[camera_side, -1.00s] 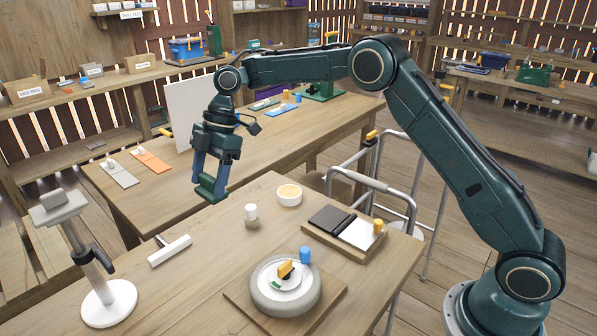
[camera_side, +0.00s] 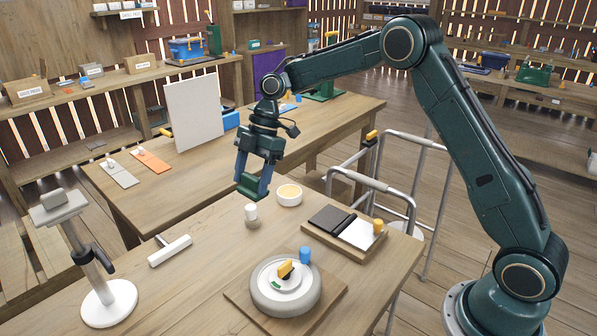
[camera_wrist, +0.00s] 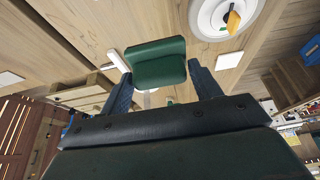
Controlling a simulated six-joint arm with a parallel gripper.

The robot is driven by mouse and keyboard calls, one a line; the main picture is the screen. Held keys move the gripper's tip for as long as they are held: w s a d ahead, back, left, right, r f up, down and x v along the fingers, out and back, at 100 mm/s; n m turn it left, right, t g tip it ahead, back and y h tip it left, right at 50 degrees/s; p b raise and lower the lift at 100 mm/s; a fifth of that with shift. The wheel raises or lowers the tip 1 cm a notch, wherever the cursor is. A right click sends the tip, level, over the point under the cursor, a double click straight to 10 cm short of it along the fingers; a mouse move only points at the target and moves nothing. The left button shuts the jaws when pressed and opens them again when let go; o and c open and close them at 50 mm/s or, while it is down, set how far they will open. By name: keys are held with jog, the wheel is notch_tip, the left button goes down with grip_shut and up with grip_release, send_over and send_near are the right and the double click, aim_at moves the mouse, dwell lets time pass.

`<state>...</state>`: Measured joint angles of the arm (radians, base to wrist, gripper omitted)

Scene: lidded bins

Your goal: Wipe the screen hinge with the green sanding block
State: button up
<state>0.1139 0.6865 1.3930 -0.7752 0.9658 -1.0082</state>
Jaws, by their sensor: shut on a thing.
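My gripper (camera_side: 255,180) is shut on the green sanding block (camera_side: 247,188). The block hangs below the fingers, above the back-left part of the front table, near a small white cylinder. In the wrist view the block (camera_wrist: 157,62) lies between the two blue fingertips of my gripper (camera_wrist: 160,75). A dark panel (camera_side: 331,219) and a white panel (camera_side: 361,232) lie edge to edge on a wooden board, right of the block. Their seam may be the screen hinge, but I cannot tell for sure. The block is apart from them.
A white bowl (camera_side: 289,195) and the white cylinder (camera_side: 251,212) stand close by. A round grey turntable (camera_side: 286,300), a blue cylinder (camera_side: 305,255) and a white T-shaped bar (camera_side: 170,250) are on the front table. A white upright panel (camera_side: 194,112) stands on the back table.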

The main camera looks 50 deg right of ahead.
jog(key=s+d+f, duration=0.3)
jog(key=s+d, duration=0.4)
jog(key=s, duration=0.3)
jog(key=s+d+f, duration=0.3)
jog(key=s+d, duration=0.4)
jog(key=s, duration=0.3)
jog(key=shift+d+f, duration=0.2)
jog(key=shift+f, duration=0.1)
jog(key=shift+w, duration=0.1)
